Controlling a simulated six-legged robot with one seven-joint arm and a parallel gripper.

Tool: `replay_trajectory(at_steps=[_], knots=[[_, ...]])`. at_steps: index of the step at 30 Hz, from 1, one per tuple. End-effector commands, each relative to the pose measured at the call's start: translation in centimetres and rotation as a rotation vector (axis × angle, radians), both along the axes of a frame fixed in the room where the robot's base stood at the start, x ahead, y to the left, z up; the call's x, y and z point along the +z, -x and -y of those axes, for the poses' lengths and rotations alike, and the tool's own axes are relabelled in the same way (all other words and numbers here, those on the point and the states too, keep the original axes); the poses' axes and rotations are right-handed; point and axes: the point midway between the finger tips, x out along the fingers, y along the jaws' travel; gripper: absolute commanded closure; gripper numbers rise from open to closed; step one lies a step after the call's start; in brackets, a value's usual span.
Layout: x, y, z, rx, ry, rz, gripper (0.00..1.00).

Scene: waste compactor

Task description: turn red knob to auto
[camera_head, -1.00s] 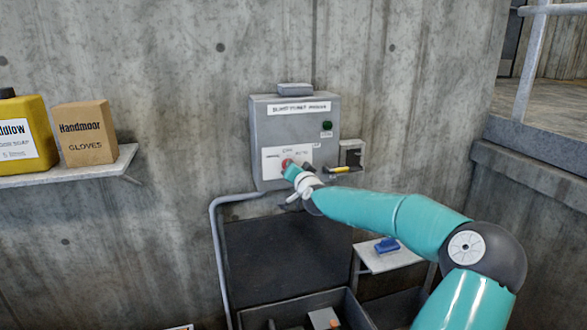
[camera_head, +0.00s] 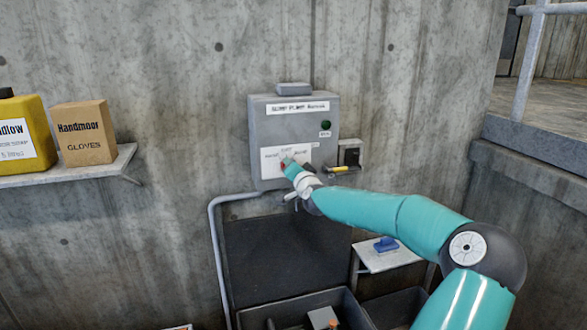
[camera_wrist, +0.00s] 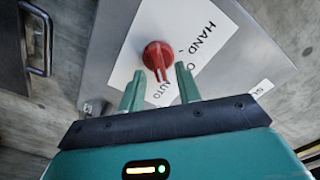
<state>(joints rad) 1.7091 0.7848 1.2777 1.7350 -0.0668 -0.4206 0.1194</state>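The red knob (camera_wrist: 157,56) sits on a white label plate (camera_wrist: 133,48) on the front of a grey control box (camera_head: 262,128). In the wrist view the label reads HAND and AUTO, with a middle word partly hidden by a finger. The knob's grip ridge points down the picture, roughly towards AUTO. My gripper (camera_wrist: 159,69) is open, one finger on each side of the ridge's lower end. I cannot tell whether either finger touches the knob. In the head view my gripper (camera_head: 291,170) covers most of the knob.
A green button (camera_head: 326,125) is at the box's upper right. A small dark wall unit (camera_head: 351,157) with a yellow handle is beside the box. A shelf (camera_head: 85,171) with a glove carton and yellow jug is at left. Bins and a blue item lie below.

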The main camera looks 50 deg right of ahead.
Motion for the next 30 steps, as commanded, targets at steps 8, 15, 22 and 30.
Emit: replay_trajectory(at_steps=[8, 15, 22, 30], knots=[[0.0, 0.2, -0.1, 0.000, 0.001, 0.000, 0.66], [0.0, 2.9, -1.4, -0.003, 0.002, -0.003, 0.66], [0.0, 6.2, -3.2, -0.002, 0.002, -0.002, 0.66], [0.0, 9.7, -5.2, -0.002, 0.001, -0.002, 0.66]])
